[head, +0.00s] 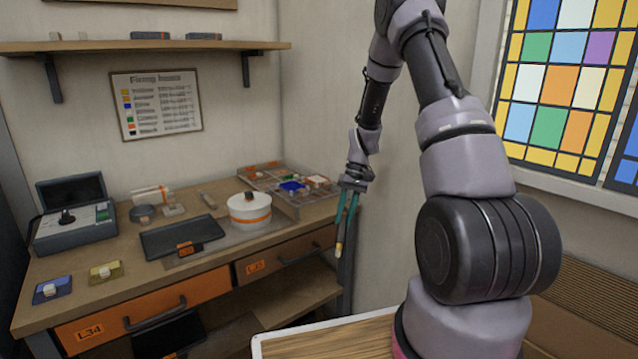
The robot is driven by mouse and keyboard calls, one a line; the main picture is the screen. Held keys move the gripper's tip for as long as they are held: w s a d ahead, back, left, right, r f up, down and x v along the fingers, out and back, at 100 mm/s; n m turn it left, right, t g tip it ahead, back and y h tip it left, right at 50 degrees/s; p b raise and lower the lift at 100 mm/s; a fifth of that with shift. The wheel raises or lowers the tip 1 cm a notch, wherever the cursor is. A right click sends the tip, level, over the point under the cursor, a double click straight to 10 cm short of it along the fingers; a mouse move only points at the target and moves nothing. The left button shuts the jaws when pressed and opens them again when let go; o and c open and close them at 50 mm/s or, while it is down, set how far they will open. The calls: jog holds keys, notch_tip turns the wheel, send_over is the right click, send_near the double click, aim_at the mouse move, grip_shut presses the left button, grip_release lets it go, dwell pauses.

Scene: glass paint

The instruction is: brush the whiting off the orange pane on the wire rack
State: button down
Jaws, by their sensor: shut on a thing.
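My gripper (341,246) hangs off the right end of the workbench, pointing down. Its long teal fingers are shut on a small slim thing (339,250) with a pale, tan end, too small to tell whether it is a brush. The held thing is apart from the bench. I cannot clearly pick out the orange pane or the wire rack. A shallow divided tray (284,204) at the back right of the bench holds small coloured pieces, including a blue one (292,187) and a white-topped one (318,181). Any whiting is too small to make out.
The bench (112,297) carries a white pot with an orange band (250,212), a dark tray (165,240), a grey device (75,226), and blue (52,290) and yellow (106,272) pieces with white lumps. A pale-edged wooden surface (330,342) lies in front.

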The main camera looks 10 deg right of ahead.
notch_tip(320, 180, up, 11)
jog(key=shift+f, duration=0.15)
dwell(0.4)
